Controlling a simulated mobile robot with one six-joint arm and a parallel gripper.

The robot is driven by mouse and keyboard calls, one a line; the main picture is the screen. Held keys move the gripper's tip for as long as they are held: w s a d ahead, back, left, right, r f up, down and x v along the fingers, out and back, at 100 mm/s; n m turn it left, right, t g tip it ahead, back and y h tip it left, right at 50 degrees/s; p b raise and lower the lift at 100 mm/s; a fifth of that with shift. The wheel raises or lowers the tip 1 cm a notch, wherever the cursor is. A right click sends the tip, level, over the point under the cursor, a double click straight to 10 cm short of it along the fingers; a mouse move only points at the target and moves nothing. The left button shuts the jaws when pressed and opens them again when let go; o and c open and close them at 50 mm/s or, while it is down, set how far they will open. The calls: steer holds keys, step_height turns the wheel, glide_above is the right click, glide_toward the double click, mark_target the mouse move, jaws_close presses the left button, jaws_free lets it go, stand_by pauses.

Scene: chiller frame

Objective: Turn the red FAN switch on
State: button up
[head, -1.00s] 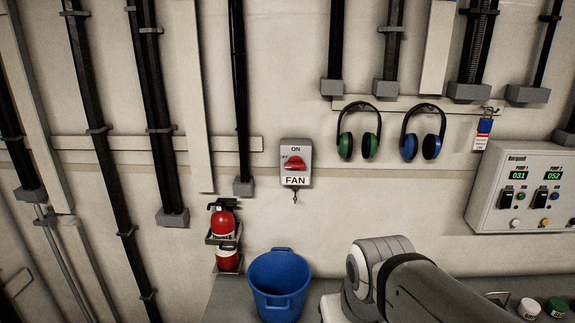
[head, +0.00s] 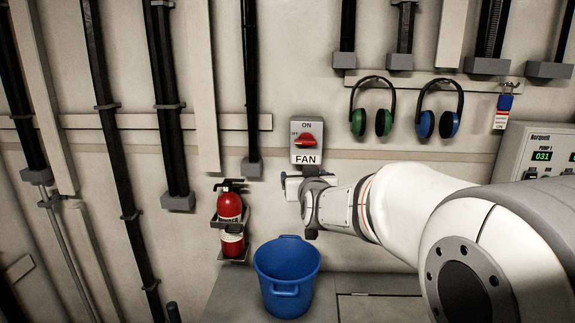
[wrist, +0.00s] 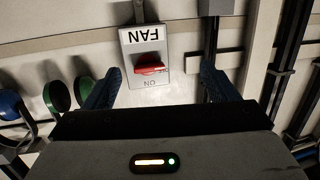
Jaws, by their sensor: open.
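The FAN switch is a grey box on the wall with a red rotary handle (head: 306,140), an ON mark at its top and a FAN label (head: 306,159) below. The handle lies roughly crosswise, pointing toward the mark at its left, not up at ON. In the wrist view the box appears upside down, with the red handle (wrist: 150,69) between my finger tips. My gripper (wrist: 158,85) is open and empty, its two blue fingers apart on either side of the box. In the head view my gripper (head: 292,184) is just below the box, partly hidden by my wrist.
A blue bucket (head: 287,278) stands below, with a red fire extinguisher (head: 230,207) on the wall left of it. Green ear defenders (head: 371,122) and blue ones (head: 437,124) hang to the right. A pump panel (head: 540,150) is at far right.

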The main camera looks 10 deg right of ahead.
mark_target(305, 145)
steer(key=w+d+r+t+h, duration=0.1)
steer(key=w+t, duration=0.1)
steer(key=w, duration=0.2)
steer(key=w+r+m+t+h+b, duration=0.1)
steer(key=w, duration=0.4)
steer(key=w+d+r+m+t+h+b, duration=0.1)
steer(key=w+t+h, duration=0.1)
steer(key=w, duration=0.3)
steer(key=shift+w+d+r+t, duration=0.15)
steer(key=shift+d+t, duration=0.15)
steer(key=shift+c, duration=0.6)
